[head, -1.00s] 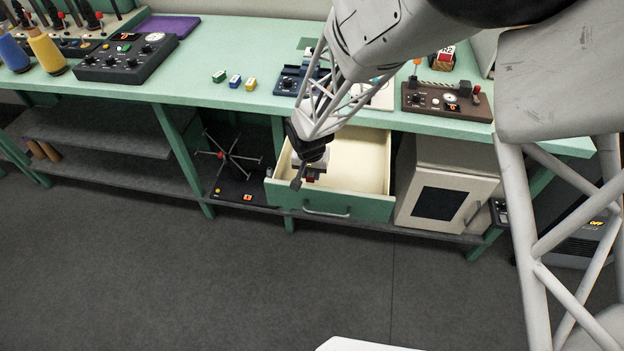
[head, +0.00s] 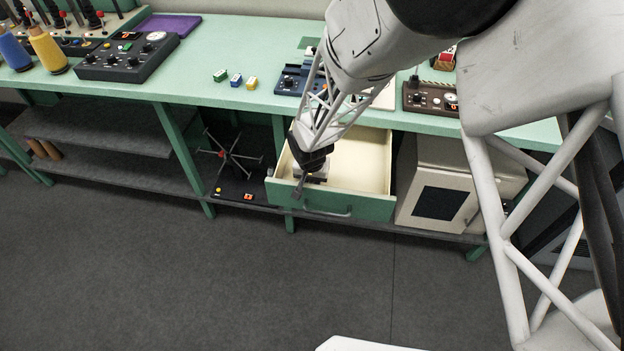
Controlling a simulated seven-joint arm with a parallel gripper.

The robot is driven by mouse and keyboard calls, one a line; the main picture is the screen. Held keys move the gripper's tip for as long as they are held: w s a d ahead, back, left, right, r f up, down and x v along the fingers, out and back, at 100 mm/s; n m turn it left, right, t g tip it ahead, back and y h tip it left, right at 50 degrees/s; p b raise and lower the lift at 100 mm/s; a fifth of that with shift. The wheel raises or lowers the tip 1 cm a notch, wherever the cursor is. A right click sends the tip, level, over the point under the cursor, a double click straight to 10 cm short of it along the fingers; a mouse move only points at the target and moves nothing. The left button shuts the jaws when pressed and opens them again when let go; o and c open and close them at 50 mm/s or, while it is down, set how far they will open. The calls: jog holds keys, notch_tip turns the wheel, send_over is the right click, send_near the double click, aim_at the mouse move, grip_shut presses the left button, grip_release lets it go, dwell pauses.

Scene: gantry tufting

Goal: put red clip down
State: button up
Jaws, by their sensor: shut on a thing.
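My gripper (head: 311,178) is low at the front left of an open drawer (head: 365,165), which has a cream inside and a green front. Its jaws are shut on the red clip. The clip itself is hidden now by the gripper and the drawer front; a bit of red showed at the jaws a second ago. I cannot tell whether the clip touches the drawer floor.
The right part of the drawer is bare. A beige cabinet (head: 440,195) stands right of it, and a dark stand with spokes (head: 233,160) left. Small green, blue and yellow blocks (head: 236,80) lie on the green bench (head: 190,92) above.

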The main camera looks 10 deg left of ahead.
jog(key=shift+f, duration=0.1)
jog(key=o, duration=1)
jog(key=shift+c, duration=0.2)
notch_tip(320, 180, up, 12)
jog(key=s, duration=0.1)
jog(key=shift+s, duration=0.25)
dwell(0.7)
